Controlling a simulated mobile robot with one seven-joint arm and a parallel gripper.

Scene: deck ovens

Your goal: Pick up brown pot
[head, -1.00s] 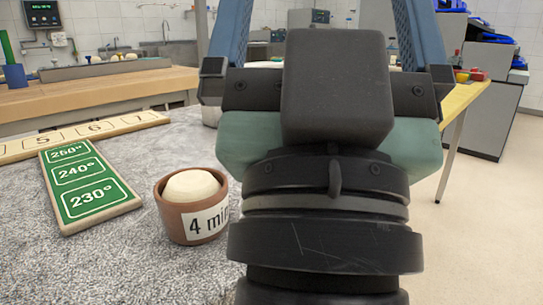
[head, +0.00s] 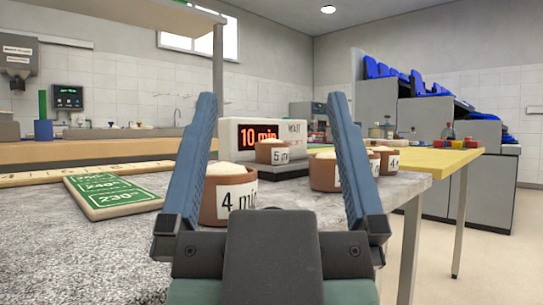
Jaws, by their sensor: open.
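Several brown pots with pale dough tops stand on the grey speckled counter. The nearest pot (head: 235,199), labelled "4 min", stands just right of my left finger, which overlaps its left edge. A pot marked "5" (head: 271,153) stands farther back, between my fingers in the picture. Another pot (head: 323,174) is partly hidden by my right finger. A further pot (head: 389,161) shows just right of that finger, with part of one more beside it. My gripper (head: 272,98) is open and empty, its two blue fingers spread wide and pointing away from me.
A white timer box (head: 231,134) reading "10 min" and "WAIT" stands behind the pots. A green temperature board (head: 115,196) and a wooden number strip (head: 75,174) lie at left. A yellow table (head: 440,162) is at right. The counter's right edge is near the right finger.

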